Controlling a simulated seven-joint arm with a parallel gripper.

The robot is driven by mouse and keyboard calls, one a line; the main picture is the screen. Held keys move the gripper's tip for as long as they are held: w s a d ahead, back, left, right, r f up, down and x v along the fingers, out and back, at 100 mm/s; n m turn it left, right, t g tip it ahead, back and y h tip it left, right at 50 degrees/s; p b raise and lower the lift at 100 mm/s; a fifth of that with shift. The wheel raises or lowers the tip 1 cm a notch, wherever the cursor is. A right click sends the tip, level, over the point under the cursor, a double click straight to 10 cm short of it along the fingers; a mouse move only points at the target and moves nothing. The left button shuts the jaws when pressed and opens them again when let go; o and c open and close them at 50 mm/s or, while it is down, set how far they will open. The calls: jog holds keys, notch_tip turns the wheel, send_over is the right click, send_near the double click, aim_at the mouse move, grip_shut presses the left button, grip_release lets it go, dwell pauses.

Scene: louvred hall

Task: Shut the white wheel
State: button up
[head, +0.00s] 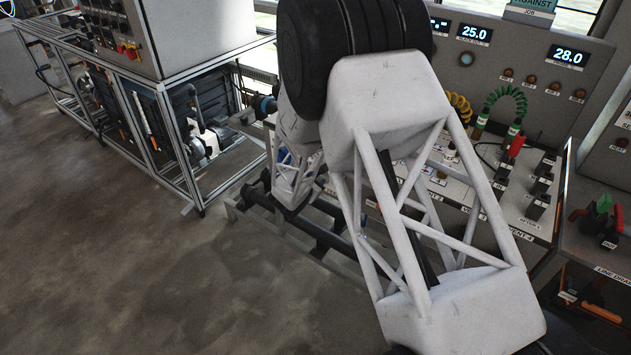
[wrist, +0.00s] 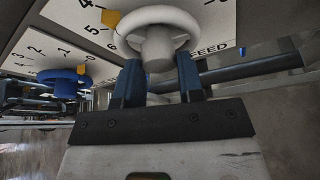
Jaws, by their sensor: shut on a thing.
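The white wheel (wrist: 185,20) is at the top middle of the wrist view, with a round rim and a thick central hub. It sits on a white dial plate with black numbers, and an orange pointer (wrist: 111,18) lies by the 5 and 6. My gripper (wrist: 158,76) has its two blue fingers on either side of the wheel's hub and is shut on the wheel. The exact contact is partly hidden. In the head view my arm covers the wheel.
A blue wheel (wrist: 63,80) on a similar numbered plate is to the left in the wrist view. A grey rail (wrist: 250,66) runs to the right. In the head view a control bench (head: 530,205) with hoses and plugs stands right, a framed machine (head: 150,110) left. Floor at lower left is clear.

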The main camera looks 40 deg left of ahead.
jog(key=m+y, duration=0.2)
jog(key=m, duration=0.2)
jog(key=shift+d+t+y, duration=0.1)
jog(key=shift+t+y, duration=0.2)
jog(key=shift+t, duration=0.1)
jog(key=m+y, duration=0.1)
jog(key=m, duration=0.1)
jog(key=m+t, duration=0.1)
jog(key=m, duration=0.1)
jog(key=shift+f+y, duration=0.15)
jog(key=shift+y, duration=0.25)
jog(key=m+t, duration=0.1)
jog(key=m, duration=0.3)
jog(key=m+t, duration=0.2)
jog(key=m, duration=0.2)
jog(key=m+t, duration=0.1)
jog(key=m, duration=0.3)
jog(key=shift+f+t, duration=0.15)
jog(key=shift+t, duration=0.15)
jog(key=shift+m+h, duration=0.3)
jog(key=shift+m, duration=0.2)
jog(key=o, duration=0.9)
jog(key=shift+v, duration=3.85)
